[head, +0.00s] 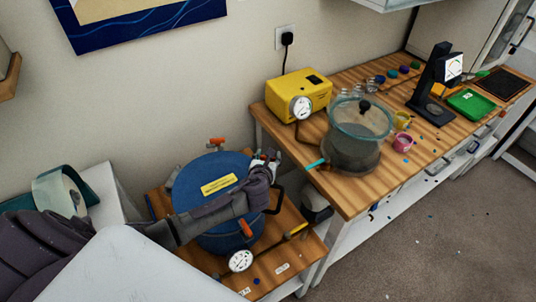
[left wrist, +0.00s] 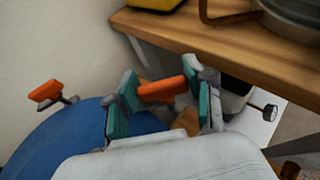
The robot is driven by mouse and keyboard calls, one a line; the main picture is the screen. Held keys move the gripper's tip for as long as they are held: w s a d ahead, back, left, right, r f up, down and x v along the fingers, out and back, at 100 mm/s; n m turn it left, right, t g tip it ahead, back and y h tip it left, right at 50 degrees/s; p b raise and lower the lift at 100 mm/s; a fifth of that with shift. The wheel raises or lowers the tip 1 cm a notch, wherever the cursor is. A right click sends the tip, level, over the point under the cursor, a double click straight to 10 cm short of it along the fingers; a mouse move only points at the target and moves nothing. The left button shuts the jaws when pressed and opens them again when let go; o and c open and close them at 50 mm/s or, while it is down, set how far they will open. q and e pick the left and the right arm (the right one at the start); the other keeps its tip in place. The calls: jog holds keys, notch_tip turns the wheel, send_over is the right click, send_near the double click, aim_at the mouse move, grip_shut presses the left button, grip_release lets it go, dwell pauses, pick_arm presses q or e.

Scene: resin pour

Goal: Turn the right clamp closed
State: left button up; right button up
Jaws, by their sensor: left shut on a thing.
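The blue pressure pot (head: 188,190) with a yellow label on its lid stands on a low wooden table. Its right clamp has an orange handle (left wrist: 163,89), which sits between the teal pads of my left gripper (left wrist: 165,100) in the left wrist view. My left gripper (head: 266,160) is shut on this handle at the pot's right far rim, and its hand and forearm cross over the lid. In the head view the gripper mostly hides the right clamp. Other orange clamp handles show at the back (head: 216,142) and front (head: 246,228). My right gripper is out of view.
A pressure gauge (head: 240,261) and a yellow-handled valve (head: 298,229) are at the pot's front. The wooden workbench (head: 335,199) close on the right holds a clear-walled chamber (head: 352,150) and a yellow pump (head: 300,92). The wall is close behind.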

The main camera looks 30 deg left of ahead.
pick_arm(q)
jog(key=n+g+y, duration=0.1)
jog(key=n+y, duration=0.1)
jog(key=n+g+y, duration=0.1)
jog(key=n+y, duration=0.1)
jog(key=shift+w+d+n+g+y+p, duration=0.1)
jog(key=shift+n+g+y+p, duration=0.2)
jog(key=shift+g+y+p, duration=0.1)
jog(key=shift+n+g+y+b, duration=0.3)
jog(key=shift+n+g+y, duration=1)
jog(key=shift+n+g, duration=0.4)
jog(key=shift+n, duration=0.3)
jog(key=o, duration=1.2)
jog(key=v, duration=0.7)
jog(key=shift+d+r, duration=0.1)
jog(key=shift+d, duration=0.05)
